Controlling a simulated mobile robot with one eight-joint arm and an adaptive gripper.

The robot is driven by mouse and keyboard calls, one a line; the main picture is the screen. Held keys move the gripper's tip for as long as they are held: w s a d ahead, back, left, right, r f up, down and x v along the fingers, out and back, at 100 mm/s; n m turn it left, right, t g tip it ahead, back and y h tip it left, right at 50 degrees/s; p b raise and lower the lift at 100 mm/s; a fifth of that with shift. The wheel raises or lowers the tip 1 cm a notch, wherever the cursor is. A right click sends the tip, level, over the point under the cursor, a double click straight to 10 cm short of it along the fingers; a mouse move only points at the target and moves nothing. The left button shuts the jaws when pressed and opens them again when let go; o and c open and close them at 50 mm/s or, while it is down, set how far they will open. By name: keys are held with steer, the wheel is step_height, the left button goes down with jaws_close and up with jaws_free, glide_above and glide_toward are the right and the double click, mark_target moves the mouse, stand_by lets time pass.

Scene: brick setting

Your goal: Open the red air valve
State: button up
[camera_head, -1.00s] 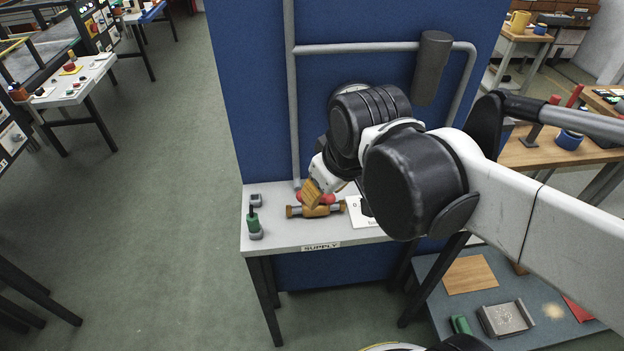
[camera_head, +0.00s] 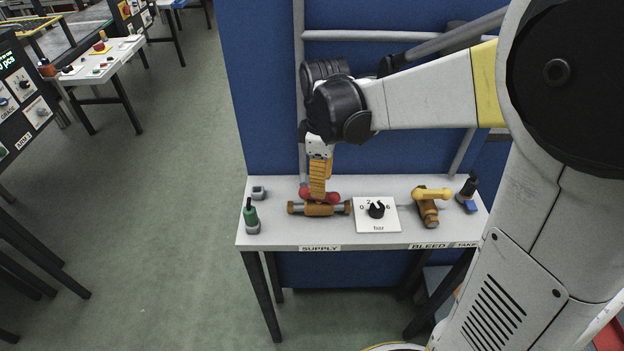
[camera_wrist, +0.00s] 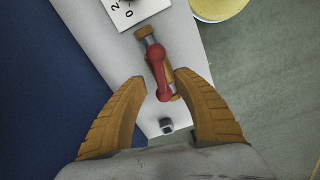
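The red valve handle (camera_head: 333,197) sits on a brass valve body (camera_head: 320,210) with grey pipe ends, above the SUPPLY label on the light grey table (camera_head: 290,235). In the wrist view the red handle (camera_wrist: 158,70) lies roughly along the brass body (camera_wrist: 146,42). My gripper (camera_head: 318,195) points down over the valve, its orange fingers hiding the handle's middle in the head view. In the wrist view my gripper (camera_wrist: 160,76) is open, one finger on each side of the handle, with gaps visible. I cannot tell whether a fingertip touches it.
A white dial plate (camera_head: 366,226) with a black knob stands right of the valve. Farther right are a yellow-handled BLEED valve (camera_head: 432,194) and a black-and-blue fitting (camera_head: 468,190). A green-topped fitting (camera_head: 250,213) and small grey block (camera_head: 259,193) stand left. A blue panel (camera_head: 262,100) rises behind.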

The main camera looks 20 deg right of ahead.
step_height(320, 180, down, 4)
steer(key=shift+f+b, duration=0.1)
steer(key=shift+b, duration=0.55)
jaws_close()
